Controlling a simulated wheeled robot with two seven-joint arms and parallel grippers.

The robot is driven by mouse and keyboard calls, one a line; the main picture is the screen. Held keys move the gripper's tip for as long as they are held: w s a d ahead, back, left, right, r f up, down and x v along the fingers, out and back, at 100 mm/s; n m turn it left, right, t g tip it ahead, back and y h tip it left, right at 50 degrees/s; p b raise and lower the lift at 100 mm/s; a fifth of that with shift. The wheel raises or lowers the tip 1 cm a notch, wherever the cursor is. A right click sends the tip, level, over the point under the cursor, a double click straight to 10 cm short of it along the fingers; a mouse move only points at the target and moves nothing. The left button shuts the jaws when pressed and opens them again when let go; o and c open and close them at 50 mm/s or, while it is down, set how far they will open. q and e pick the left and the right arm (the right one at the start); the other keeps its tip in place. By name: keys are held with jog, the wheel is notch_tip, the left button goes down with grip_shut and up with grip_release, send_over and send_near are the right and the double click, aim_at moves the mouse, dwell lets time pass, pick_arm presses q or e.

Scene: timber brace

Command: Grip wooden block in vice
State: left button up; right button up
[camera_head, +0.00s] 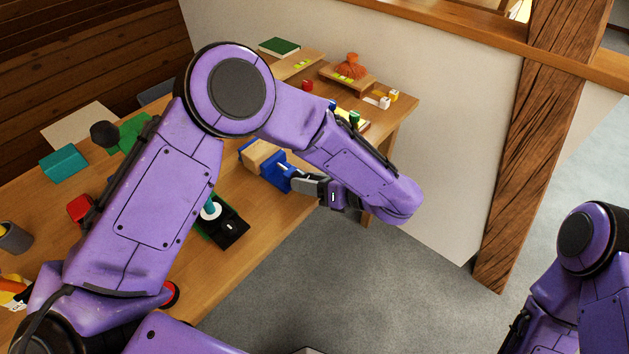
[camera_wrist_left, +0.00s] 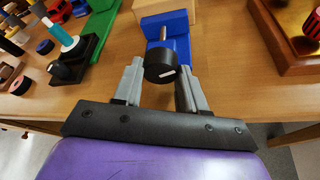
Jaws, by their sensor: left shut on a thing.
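The blue vice (camera_head: 274,173) stands near the front edge of the wooden workbench, and it also shows in the left wrist view (camera_wrist_left: 181,48). The pale wooden block (camera_head: 260,153) sits between its jaws; its near end shows at the top of the wrist view (camera_wrist_left: 155,6). My left gripper (camera_head: 298,183) is at the vice's screw end. In the wrist view its grey fingers (camera_wrist_left: 161,84) stand either side of the black knob (camera_wrist_left: 160,68) with a white mark, shut on it. In the head view the gripper hides the knob. My right gripper is out of view.
A black-and-green base with a teal peg (camera_head: 211,208) stands left of the vice. A teal block (camera_head: 64,163) and red things lie further left on the bench. The floor in front is clear.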

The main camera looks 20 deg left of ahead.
pick_arm(q)
jog(key=shift+a, duration=0.15)
dwell(0.3)
jog(key=o, duration=1.1)
jog(key=shift+c, duration=0.2)
jog(key=shift+s+a, duration=0.15)
jog(key=shift+d+r, duration=0.1)
jog(key=shift+d, duration=0.2)
jog(key=b+v, duration=0.1)
jog(key=v, duration=0.9)
